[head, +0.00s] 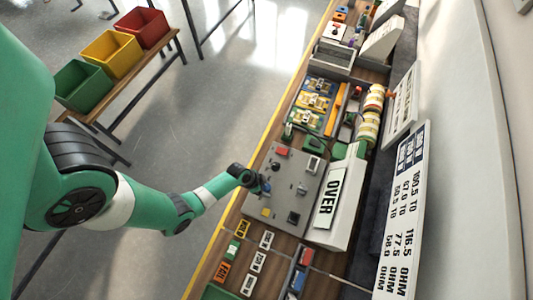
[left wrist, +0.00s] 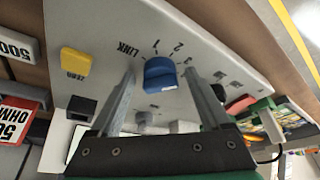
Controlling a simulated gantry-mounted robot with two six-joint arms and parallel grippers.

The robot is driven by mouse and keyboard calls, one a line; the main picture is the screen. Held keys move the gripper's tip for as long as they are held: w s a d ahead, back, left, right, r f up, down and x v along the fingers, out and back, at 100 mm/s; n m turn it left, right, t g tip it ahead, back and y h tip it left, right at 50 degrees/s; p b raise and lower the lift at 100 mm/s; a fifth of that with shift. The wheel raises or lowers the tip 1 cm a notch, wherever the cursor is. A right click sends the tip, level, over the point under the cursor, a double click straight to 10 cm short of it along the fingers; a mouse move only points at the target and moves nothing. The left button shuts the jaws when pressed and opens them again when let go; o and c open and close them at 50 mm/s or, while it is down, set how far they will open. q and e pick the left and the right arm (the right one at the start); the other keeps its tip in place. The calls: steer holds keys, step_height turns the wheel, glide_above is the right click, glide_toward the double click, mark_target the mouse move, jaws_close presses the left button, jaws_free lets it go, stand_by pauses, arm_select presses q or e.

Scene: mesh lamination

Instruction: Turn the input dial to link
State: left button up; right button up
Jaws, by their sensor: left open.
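The input dial is a blue knob (left wrist: 160,74) on a grey panel (left wrist: 215,40) in the left wrist view, with printed marks LINK, 1, 2 and 3 around it. The LINK mark (left wrist: 129,48) is to the upper left of the knob. My left gripper (left wrist: 160,85) is open, with one finger on each side of the knob and visible gaps between. In the head view the left gripper (head: 262,187) is over the grey panel (head: 290,170) and mostly hides the knob. My right gripper is not in view.
A yellow ZERO button (left wrist: 76,62) and a red button (left wrist: 240,104) are on the same panel. A white box marked OVER (head: 328,200) stands right of the panel in the head view. Small label plates (head: 262,250) lie below it on the bench.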

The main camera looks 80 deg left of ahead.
arm_select(q)
jaws_close()
stand_by(0.3)
